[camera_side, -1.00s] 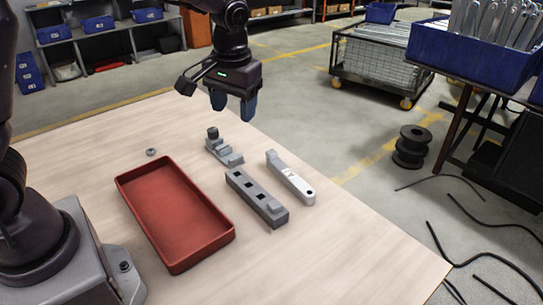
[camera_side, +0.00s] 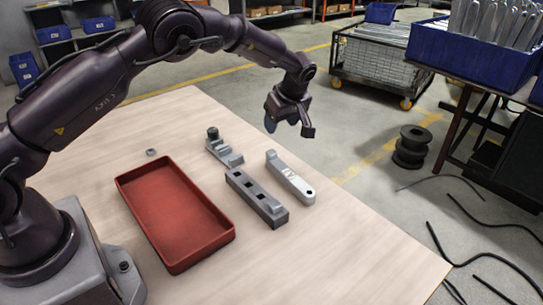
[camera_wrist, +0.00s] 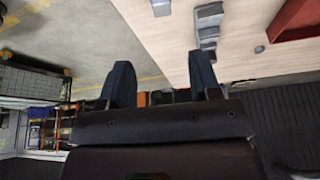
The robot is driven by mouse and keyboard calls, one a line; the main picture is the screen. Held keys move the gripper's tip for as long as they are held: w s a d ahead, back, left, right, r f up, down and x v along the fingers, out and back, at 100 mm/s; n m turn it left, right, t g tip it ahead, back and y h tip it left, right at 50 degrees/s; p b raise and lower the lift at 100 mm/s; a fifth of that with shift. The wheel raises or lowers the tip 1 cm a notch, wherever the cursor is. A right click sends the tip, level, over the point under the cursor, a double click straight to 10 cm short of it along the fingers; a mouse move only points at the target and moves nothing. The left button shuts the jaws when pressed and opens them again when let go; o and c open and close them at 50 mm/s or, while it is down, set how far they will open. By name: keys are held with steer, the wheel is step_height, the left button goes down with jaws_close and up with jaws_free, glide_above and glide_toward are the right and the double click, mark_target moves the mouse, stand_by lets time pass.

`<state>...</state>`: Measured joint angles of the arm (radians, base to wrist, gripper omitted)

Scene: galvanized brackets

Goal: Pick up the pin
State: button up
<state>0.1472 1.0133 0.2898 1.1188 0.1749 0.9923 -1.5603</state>
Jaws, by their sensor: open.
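I cannot tell for sure which part is the pin. A small dark cylindrical piece (camera_side: 212,132) stands upright at the far end of a grey stepped block (camera_side: 225,153) and may be it. My gripper (camera_side: 289,124) is open and empty, above and to the right of the block, near the table's far right edge. In the wrist view my gripper's two blue-grey fingers (camera_wrist: 160,64) are spread with nothing between them. The stepped block (camera_wrist: 207,24) shows beyond the right finger.
A red tray (camera_side: 122,188) lies on the wooden table (camera_side: 330,255), left of a dark block with square holes (camera_side: 256,198) and a light grey bracket (camera_side: 291,178). A small nut (camera_side: 151,152) lies behind the tray. The table's front right is clear.

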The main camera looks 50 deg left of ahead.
glide_above(272, 152)
steer(key=d, duration=0.2)
step_height(272, 152, down, 5)
steer(key=shift+w+a+r, duration=0.1)
steer(key=shift+s+d+f+x, duration=0.1)
steer(key=shift+d+x, duration=0.05)
steer(key=shift+x, duration=0.75)
steer(key=shift+s+d+f+x, duration=0.1)
steer(key=shift+d+x, duration=0.05)
steer(key=shift+x, duration=0.75)
steer(key=shift+s+d+x, duration=0.1)
steer(key=shift+d+x, duration=0.05)
steer(key=shift+x, duration=0.75)
steer(key=shift+c, duration=0.2)
steer(key=c, duration=1)
